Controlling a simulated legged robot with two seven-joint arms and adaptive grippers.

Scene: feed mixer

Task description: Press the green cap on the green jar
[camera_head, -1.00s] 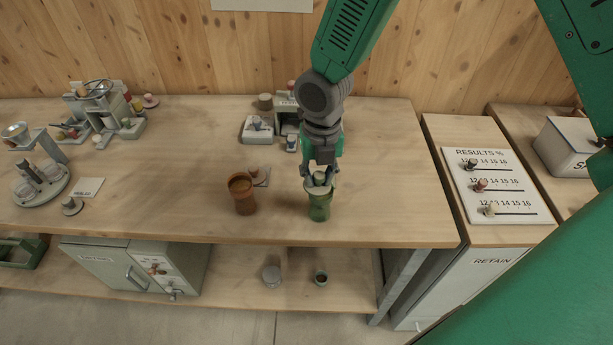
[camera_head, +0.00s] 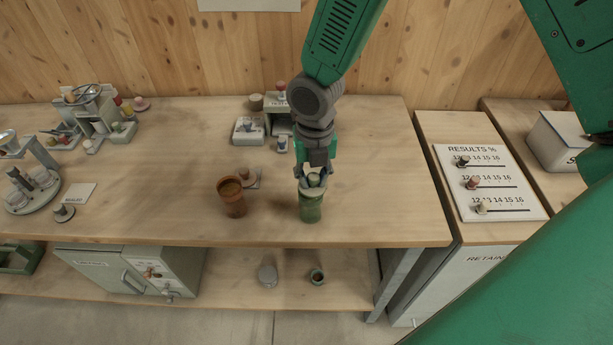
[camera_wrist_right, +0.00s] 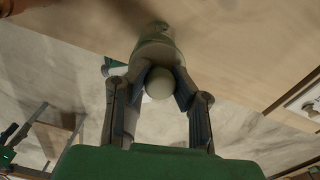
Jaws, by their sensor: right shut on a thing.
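The green jar (camera_head: 311,210) stands upright near the front edge of the bench. The green cap (camera_head: 312,191) sits at its mouth, and I cannot tell if it is fully seated. My right gripper (camera_head: 313,178) comes from above and is shut on the cap's round knob. In the right wrist view the pale knob (camera_wrist_right: 159,83) is between the two fingers, with the cap and jar (camera_wrist_right: 157,48) behind it. The fingers hide part of the cap. My left gripper is not in view.
An orange-brown open jar (camera_head: 232,198) stands just left of the green jar, with a brown-knobbed cap (camera_head: 248,176) behind it. A results board (camera_head: 489,182) lies at the right. A shelf (camera_head: 235,292) below holds small containers. The bench right of the green jar is clear.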

